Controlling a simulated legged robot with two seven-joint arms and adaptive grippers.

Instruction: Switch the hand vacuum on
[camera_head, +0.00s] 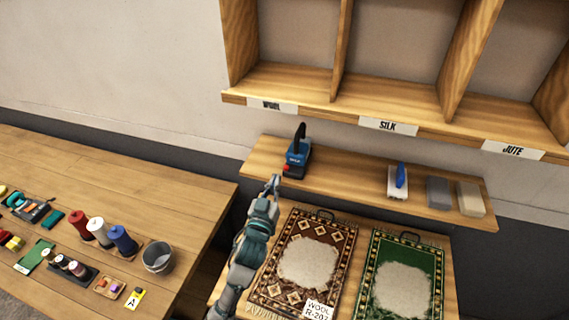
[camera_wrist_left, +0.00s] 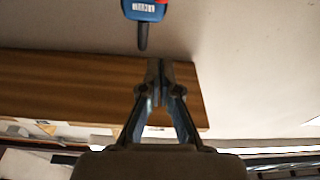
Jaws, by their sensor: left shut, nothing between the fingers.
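The hand vacuum (camera_head: 297,160) is blue with a black upright part on top and a red part at its lower front left. It stands at the left end of the narrow wooden shelf. In the left wrist view the vacuum (camera_wrist_left: 146,10) is cut off by the top edge. My left gripper (camera_head: 273,182) is just below and left of the red part, apart from it as far as I can tell. Its fingers (camera_wrist_left: 160,68) are shut together with nothing between them. My right gripper is not in view.
The narrow shelf (camera_head: 345,178) also holds a white-and-blue brush (camera_head: 398,181), a grey block (camera_head: 437,192) and a tan block (camera_head: 470,198). Labelled cubbies (camera_head: 390,95) hang above. Two patterned rugs (camera_head: 285,225) (camera_head: 378,240) lie below. A bucket (camera_head: 158,257) stands on the left table.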

